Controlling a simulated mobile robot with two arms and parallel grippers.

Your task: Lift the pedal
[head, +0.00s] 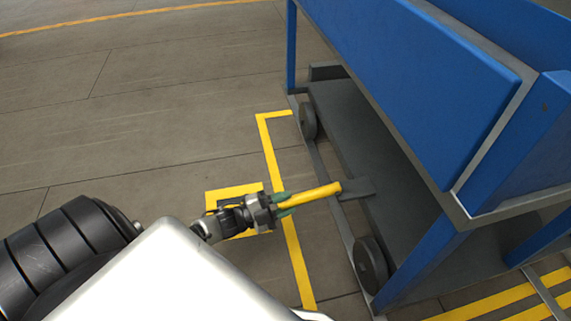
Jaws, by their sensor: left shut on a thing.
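The pedal (318,194) is a yellow bar that sticks out from the lower side of the blue cart, joined to a dark plate (357,189) at its right end. My left gripper (283,203) has its green-tipped fingers around the outer left end of the yellow bar and is shut on it. The part of the bar between the fingers is partly hidden. My right gripper is not in view.
The blue cart (420,75) fills the right side, with a dark lower deck and dark wheels (371,262) along its near side. Yellow lines (272,150) mark the grey floor. The floor to the left is clear.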

